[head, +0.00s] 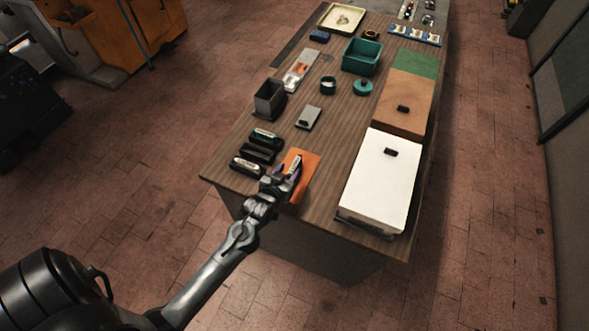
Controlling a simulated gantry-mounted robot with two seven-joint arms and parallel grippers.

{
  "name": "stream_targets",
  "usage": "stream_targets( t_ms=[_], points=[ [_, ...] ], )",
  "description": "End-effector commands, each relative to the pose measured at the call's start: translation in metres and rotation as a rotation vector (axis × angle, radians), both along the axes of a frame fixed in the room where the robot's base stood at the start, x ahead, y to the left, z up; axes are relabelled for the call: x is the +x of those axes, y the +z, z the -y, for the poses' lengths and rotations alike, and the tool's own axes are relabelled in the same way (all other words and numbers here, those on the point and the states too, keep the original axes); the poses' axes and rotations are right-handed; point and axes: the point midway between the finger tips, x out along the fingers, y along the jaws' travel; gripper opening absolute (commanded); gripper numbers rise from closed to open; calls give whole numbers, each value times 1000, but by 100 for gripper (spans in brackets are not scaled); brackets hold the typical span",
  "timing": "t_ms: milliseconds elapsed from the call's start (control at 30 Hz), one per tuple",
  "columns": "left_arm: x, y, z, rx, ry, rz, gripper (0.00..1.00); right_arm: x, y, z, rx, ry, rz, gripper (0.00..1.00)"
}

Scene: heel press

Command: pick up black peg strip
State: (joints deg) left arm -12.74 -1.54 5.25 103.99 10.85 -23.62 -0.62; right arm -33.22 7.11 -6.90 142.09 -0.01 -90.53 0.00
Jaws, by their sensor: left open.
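Several dark strip-like pieces lie in a row at the near left of the table. The middle one (257,153) looks all black and best fits the black peg strip. The one behind it (265,138) and the one in front (246,167) carry pale or green parts on top. My left gripper (291,170) is open over an orange sheet (309,167), just right of the strips. A small pale piece shows by its fingers; I cannot tell whether it touches them. The fingers partly hide the sheet. My right gripper is out of view.
A white board (378,190) with a small black block (391,152) lies at the right, a brown board (396,122) behind it. A grey open box (269,99), a grey plate (308,117) and a green bin (361,57) stand farther back. Bare wood lies mid-table.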

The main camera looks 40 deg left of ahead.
Motion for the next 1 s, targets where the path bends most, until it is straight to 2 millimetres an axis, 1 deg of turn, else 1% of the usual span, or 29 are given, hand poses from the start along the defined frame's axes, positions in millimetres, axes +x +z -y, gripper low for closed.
stream_targets(
  t_ms=[200,333,500,700,767,1000],
  points=[
    [25,-9,-3,1,0,2,49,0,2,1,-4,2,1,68],
    [38,-16,-6,0,0,1,49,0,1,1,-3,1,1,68],
    [45,-19,-8,0,0,2,49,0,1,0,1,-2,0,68],
    [45,-19,-8,-1,0,1,49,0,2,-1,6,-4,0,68],
    [45,-19,-8,-1,0,1,41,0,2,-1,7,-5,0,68],
    [44,-19,-8,0,0,1,4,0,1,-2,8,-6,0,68]
  ],
)
